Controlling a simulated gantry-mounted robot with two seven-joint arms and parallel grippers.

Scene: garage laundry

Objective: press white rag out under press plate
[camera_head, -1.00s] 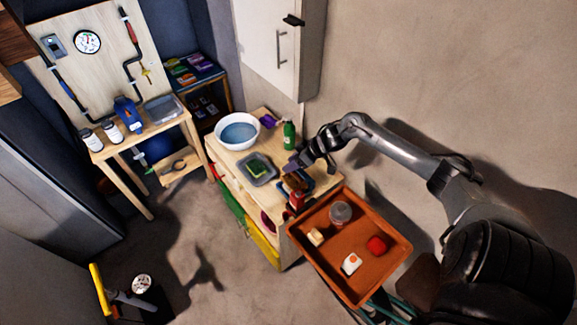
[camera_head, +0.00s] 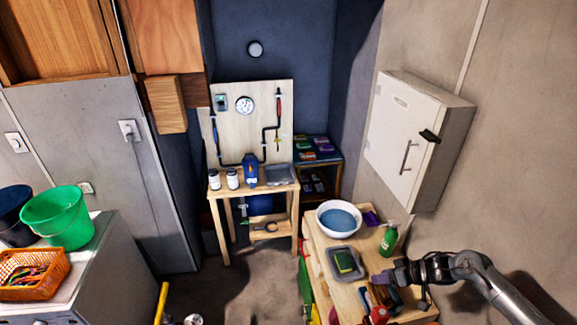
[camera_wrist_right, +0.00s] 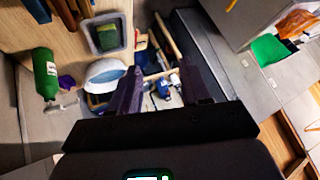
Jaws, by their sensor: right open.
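My right gripper (camera_head: 388,279) is above the right side of the wooden cabinet top (camera_head: 318,236). It is open, with nothing between its fingers in the right wrist view (camera_wrist_right: 160,90). I cannot make out a white rag or a press plate for certain in either view. A white bowl of blue water (camera_head: 339,219) stands at the back of the cabinet top, and also shows in the wrist view (camera_wrist_right: 105,72). A grey tray with a green and yellow sponge (camera_head: 345,263) lies in front of the bowl, left of my gripper. My left gripper is out of view.
A green bottle (camera_head: 389,239) stands behind my right gripper, near the wall. Red and blue items (camera_head: 378,312) crowd the cabinet's front. A wooden bench (camera_head: 253,187) with bottles stands further back. A white wall cabinet (camera_head: 410,140) hangs above. Green bucket (camera_head: 65,217) at left.

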